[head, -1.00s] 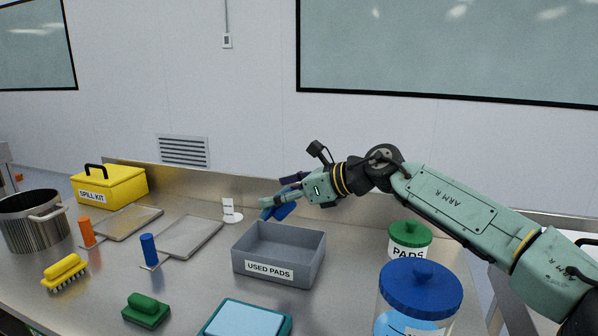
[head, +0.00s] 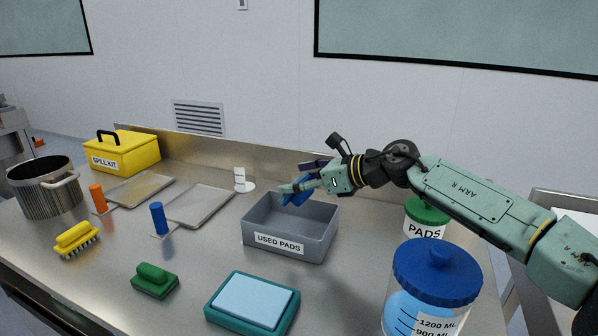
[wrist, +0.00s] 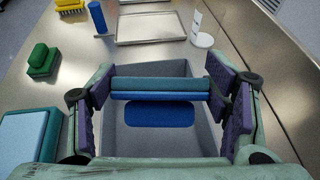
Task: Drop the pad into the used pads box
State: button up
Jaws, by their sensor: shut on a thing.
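My gripper (head: 296,188) is shut on a blue pad, which shows as a blue piece under the fingers in the head view (head: 299,197). In the wrist view the pad (wrist: 160,88) spans between the purple finger faces, with a teal layer and a blue layer. The grey used pads box (head: 265,243), open at the top and labelled, stands on the steel table below the gripper. In the wrist view its floor and walls (wrist: 185,68) show around the pad. A darker blue patch shows below the pad there; I cannot tell whether it lies in the box.
A green-lidded pads jar (head: 426,213) and a blue-lidded jar (head: 437,275) stand to the right. A teal tray with a light blue pad (head: 253,298) and a green brush (head: 154,279) are in front. Metal trays (head: 203,205) and a small white stand (head: 241,180) are left of the box.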

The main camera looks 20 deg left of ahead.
jog(key=o, duration=1.3)
jog(key=v, duration=1.2)
jog(key=shift+f, duration=0.1)
